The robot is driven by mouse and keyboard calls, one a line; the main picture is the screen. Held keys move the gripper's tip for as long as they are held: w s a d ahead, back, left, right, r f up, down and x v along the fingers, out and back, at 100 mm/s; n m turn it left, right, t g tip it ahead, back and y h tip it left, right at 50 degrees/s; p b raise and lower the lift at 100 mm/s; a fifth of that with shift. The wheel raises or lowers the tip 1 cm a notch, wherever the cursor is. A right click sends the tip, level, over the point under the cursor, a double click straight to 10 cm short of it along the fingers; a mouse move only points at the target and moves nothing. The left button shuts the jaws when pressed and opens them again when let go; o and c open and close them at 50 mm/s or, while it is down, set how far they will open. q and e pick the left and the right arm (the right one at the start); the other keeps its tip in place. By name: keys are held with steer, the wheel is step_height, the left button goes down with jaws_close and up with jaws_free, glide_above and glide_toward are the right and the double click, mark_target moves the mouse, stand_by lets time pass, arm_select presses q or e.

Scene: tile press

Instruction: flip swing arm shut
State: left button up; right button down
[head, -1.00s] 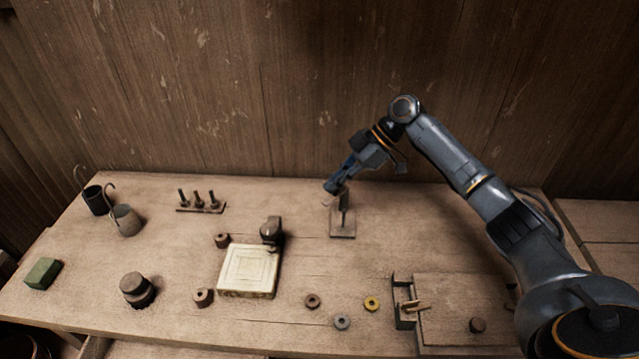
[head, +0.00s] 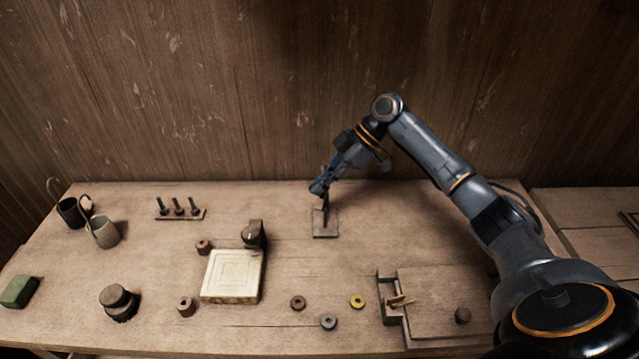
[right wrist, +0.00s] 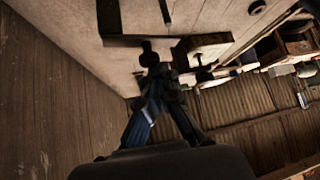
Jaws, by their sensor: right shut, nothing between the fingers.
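A small stand with a square base plate (head: 318,233) sits at the back middle of the table. A thin dark upright piece (head: 326,216), likely the swing arm, rises from it and looks close to vertical. My right gripper (head: 318,189) is shut and empty at the top of this upright piece. I cannot tell whether they touch. In the right wrist view, the fingertips (right wrist: 163,84) meet beside dark parts of the stand, whose base plate (right wrist: 207,41) lies beyond them. My left gripper is out of view.
A pale square tile (head: 232,275) with a dark block (head: 254,236) behind it lies left of the stand. Several small rings are in front. A latch-like fixture (head: 388,300) sits at the front right. Mugs (head: 103,233) stand at the left.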

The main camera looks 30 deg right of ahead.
steer(key=shift+d, duration=0.1)
steer(key=shift+w+d+f, duration=0.1)
steer(key=shift+w+d, duration=0.4)
steer(key=shift+w, duration=0.2)
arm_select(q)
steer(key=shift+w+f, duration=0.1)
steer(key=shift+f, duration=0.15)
